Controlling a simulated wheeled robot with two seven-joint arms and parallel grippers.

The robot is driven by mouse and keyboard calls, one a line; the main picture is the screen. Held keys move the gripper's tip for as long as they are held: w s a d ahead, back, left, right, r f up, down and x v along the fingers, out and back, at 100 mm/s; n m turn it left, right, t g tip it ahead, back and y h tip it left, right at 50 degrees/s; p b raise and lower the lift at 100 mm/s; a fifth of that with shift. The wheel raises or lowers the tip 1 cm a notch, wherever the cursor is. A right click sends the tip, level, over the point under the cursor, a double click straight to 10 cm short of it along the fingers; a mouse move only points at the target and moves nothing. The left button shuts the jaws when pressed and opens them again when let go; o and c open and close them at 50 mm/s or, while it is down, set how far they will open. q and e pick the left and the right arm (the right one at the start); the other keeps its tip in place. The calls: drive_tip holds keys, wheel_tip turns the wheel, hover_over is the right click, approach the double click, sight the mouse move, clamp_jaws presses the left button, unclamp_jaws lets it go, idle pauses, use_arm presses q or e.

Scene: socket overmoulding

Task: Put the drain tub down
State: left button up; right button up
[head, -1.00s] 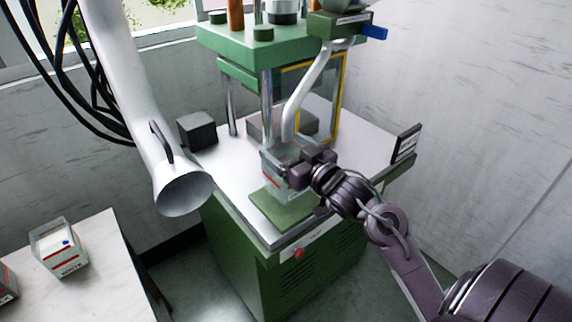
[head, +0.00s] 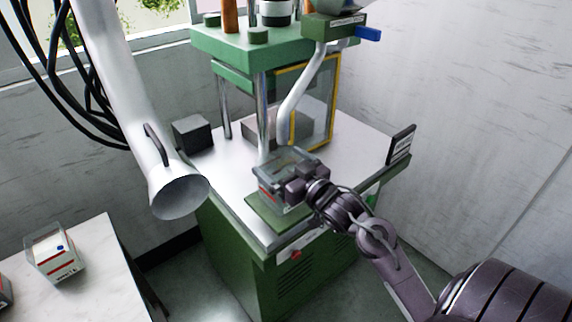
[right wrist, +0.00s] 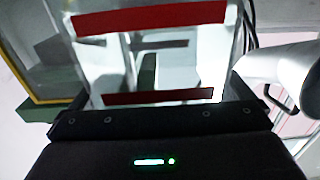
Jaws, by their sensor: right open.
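The drain tub (head: 268,190) is a clear box with a red stripe. It is at the green pad (head: 262,212) on the front of the press table, below the bent pipe of the hopper. My right gripper (head: 294,186) is at the tub's right front side, with its jaws open. The arm hides part of the pad and the tub's lower right. In the right wrist view the tub's clear wall with two red bands (right wrist: 150,60) stands just beyond the gripper body. The fingertips are hard to make out there. My left gripper is not in view.
The green press (head: 240,50) and its yellow-framed guard (head: 331,105) stand behind the tub. A white extraction duct (head: 178,190) hangs at left. A dark block (head: 192,133) and a dark sign (head: 401,145) flank the table. A side table (head: 95,265) holds a clear labelled bin (head: 52,255).

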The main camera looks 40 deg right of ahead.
drive_tip(key=s+b, duration=0.1)
drive_tip(key=s, duration=1.1)
drive_tip(key=shift+d+r+b, duration=0.15)
drive_tip(key=shift+d+b, duration=0.25)
drive_tip(key=shift+d, duration=0.05)
